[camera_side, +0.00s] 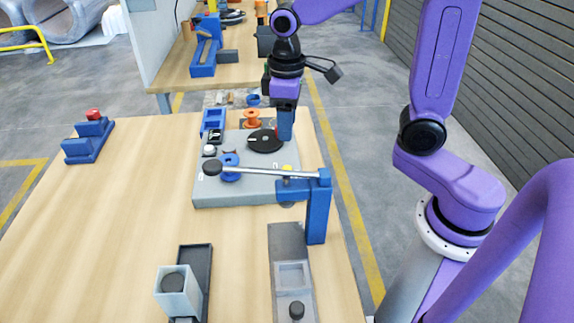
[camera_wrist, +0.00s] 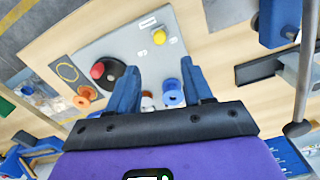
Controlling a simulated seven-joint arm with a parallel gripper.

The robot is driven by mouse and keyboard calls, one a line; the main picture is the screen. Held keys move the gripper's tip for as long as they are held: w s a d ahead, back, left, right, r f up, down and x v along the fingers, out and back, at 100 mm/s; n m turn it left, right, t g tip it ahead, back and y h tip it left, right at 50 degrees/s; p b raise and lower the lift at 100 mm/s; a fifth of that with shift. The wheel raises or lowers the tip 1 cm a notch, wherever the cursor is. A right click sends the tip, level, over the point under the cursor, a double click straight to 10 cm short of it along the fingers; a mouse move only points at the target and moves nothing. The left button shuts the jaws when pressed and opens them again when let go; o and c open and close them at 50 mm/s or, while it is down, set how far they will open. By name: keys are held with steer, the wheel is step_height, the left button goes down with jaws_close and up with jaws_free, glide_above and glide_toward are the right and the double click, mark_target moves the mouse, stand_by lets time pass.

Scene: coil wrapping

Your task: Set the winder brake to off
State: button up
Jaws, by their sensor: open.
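The winder is a grey flat-topped box (camera_side: 240,190) on the table; in the wrist view its top (camera_wrist: 130,48) is pale. My gripper (camera_side: 285,128) is over the right side of the disc, fingers down. In the wrist view its fingers (camera_wrist: 158,66) are apart with nothing between them.
A metal rod (camera_side: 265,171) with a black end knob (camera_side: 212,168) reaches across the box's front from a blue post (camera_side: 317,210). Grey fixtures (camera_side: 288,240) stand in front. A blue block with a red top (camera_side: 90,135) is at the left.

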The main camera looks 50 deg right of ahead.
mark_target(287, 167)
step_height(287, 167, down, 12)
steer(key=shift+f, duration=0.25)
stand_by(0.4)
jaws_close()
